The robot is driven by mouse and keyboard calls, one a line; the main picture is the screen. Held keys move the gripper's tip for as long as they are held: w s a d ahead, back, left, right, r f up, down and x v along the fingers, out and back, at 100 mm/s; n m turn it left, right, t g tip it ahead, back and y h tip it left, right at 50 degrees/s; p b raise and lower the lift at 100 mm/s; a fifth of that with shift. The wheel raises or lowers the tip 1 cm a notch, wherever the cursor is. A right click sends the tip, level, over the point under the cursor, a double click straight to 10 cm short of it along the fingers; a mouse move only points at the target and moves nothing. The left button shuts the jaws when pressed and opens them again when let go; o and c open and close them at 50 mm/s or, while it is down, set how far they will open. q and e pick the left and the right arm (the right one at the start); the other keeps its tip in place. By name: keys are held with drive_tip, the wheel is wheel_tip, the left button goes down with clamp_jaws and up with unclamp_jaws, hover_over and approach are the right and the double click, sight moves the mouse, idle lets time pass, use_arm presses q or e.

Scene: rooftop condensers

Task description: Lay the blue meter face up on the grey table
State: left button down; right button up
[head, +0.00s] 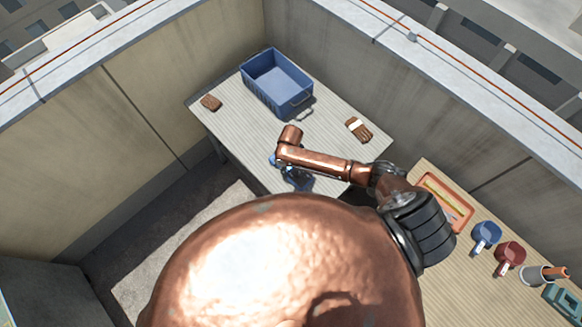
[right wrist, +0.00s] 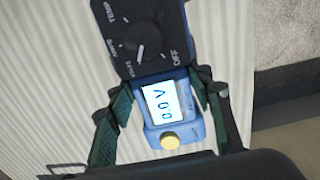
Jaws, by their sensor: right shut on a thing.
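The blue meter (right wrist: 195,128) fills the middle of the right wrist view, its lit screen reading 0.0 V and its dark dial panel towards the camera. My right gripper (right wrist: 161,97) is shut on it, a green-padded finger on each side. Behind it is the pale ribbed top of the grey table (right wrist: 45,80). In the head view the right gripper (head: 286,170) is over the near edge of the grey table (head: 235,128), mostly hidden by my arm. I cannot tell whether the meter touches the table. My left gripper is not in view.
A blue crate (head: 268,98) stands at the table's back, with a brown block (head: 211,102) left and a brown bundle with a white band (head: 358,130) right. A wooden table at right holds an orange tray (head: 462,222), blue mug (head: 486,234) and red mug (head: 510,252).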

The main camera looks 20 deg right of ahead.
drive_tip(key=o, duration=1.6)
wheel_tip(320, 180, up, 12)
drive_tip(key=shift+r+p, duration=0.1)
drive_tip(key=shift+p, duration=0.3)
